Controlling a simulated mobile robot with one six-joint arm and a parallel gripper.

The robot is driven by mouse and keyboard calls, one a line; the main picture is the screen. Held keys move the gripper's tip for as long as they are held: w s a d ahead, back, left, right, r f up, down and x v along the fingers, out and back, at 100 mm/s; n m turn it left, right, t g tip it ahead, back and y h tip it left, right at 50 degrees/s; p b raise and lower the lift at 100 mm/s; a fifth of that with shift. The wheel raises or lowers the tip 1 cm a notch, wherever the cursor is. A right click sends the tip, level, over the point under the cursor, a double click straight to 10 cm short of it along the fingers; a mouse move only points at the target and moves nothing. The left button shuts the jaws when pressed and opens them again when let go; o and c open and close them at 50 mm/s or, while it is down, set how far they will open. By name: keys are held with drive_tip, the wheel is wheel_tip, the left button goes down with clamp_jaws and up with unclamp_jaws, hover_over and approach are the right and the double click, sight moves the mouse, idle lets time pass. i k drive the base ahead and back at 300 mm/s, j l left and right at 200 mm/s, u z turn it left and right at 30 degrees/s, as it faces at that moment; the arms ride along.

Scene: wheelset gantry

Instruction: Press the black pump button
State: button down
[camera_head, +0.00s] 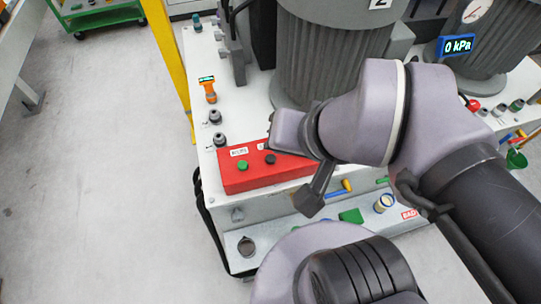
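The red control box (262,178) sits on the light-coloured top of the pump unit, near its front left corner. The black button (270,159) is on the box's upper face, to the right of the green button (243,166). My gripper (290,131) is at the end of my arm, just above and right of the black button in the picture. The arm's wrist covers the right part of the red box. I cannot tell whether the gripper touches the box, and its fingertips are not clear enough to show whether they are open or shut.
A large grey ribbed motor (330,65) stands behind the box. A blue display (458,46) at the right reads 0 kPa. An orange gauge (209,90) and dark knobs stand at the left edge. A yellow post (166,50) is further left.

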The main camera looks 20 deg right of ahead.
sight(269, 159)
drive_tip(key=k+j+z, duration=0.1)
drive_tip(key=j+z, duration=0.3)
drive_tip(key=k+j+z, duration=0.15)
drive_tip(key=z, duration=0.2)
drive_tip(key=k+j+z, duration=0.2)
drive_tip(key=z, duration=0.2)
